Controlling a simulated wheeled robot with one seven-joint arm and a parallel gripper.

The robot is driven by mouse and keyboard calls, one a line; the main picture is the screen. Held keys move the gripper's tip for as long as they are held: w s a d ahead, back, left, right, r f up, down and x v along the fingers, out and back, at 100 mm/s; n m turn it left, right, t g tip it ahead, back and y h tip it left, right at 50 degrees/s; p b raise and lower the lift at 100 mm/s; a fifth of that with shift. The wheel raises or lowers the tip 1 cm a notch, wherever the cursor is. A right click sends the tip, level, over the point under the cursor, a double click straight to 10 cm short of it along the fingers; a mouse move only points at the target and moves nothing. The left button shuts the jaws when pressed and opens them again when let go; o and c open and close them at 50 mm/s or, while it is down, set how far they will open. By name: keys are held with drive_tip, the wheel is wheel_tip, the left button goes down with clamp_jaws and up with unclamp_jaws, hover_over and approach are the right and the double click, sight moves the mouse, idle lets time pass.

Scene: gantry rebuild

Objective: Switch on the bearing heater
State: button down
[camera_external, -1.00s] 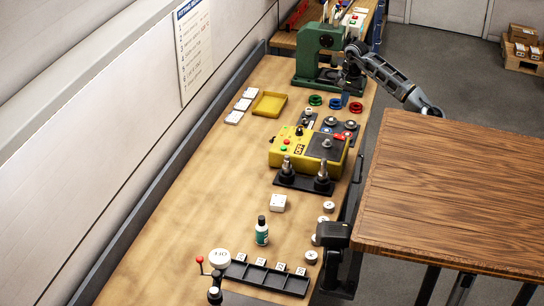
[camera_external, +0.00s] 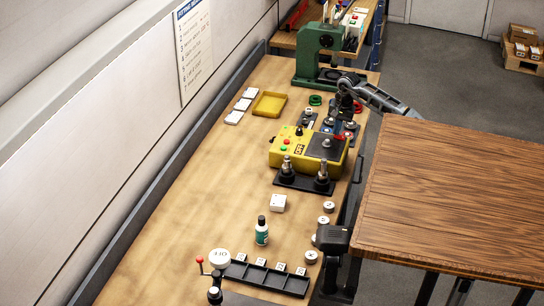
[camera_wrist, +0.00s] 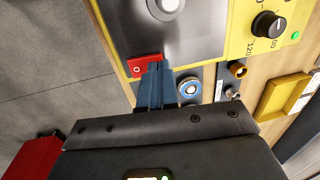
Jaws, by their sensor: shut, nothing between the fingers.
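In the wrist view the heater (camera_wrist: 240,22) fills the top. Its red rocker switch (camera_wrist: 141,67), marked O, sits at the heater's edge beside the plate. My gripper (camera_wrist: 154,70) is shut and empty. Its blue fingertips are right at the switch and hide part of it; I cannot tell whether they touch. A black dial (camera_wrist: 267,24) and a lit green lamp (camera_wrist: 295,35) are on the panel.
A green press (camera_external: 318,55) stands behind the heater. Bearings and small parts lie between them, and a yellow tray (camera_external: 269,104) lies to the left. Two dark-based shafts (camera_external: 304,178) stand in front. A wooden table (camera_external: 455,190) is on the right.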

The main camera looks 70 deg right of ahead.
drive_tip(key=shift+f, duration=0.35)
drive_tip(key=shift+w, duration=0.1)
drive_tip(key=shift+f, duration=0.25)
drive_tip(key=shift+s+r, duration=0.25)
drive_tip(key=shift+s, duration=0.45)
wheel_tip(320, 180, up, 14)
drive_tip(key=w+p, duration=0.2)
drive_tip(key=p, duration=0.2)
idle(0.3)
drive_tip(key=shift+f, duration=0.1)
idle(0.4)
